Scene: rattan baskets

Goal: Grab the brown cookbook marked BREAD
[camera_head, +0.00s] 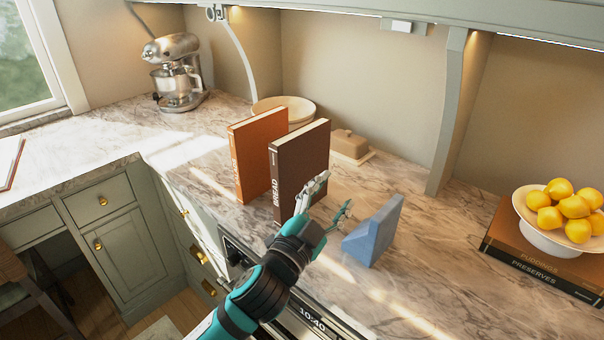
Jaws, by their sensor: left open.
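The brown cookbook marked BREAD (300,160) stands upright on the marble counter, its lettered spine facing me. My left gripper (333,198) is open at the right side of the book, near its lower front part. One finger overlaps the book's lower right cover in the picture; I cannot tell whether it touches. The other finger is apart from the book, to the right. My right gripper is not in view.
An orange cookbook (257,150) stands upright just left of the brown one. A blue bookend (374,232) stands right of my gripper. Behind are a bowl (286,108) and a butter dish (350,146). A lemon bowl (550,236) sits on stacked books (535,262) at right. The counter's front right is clear.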

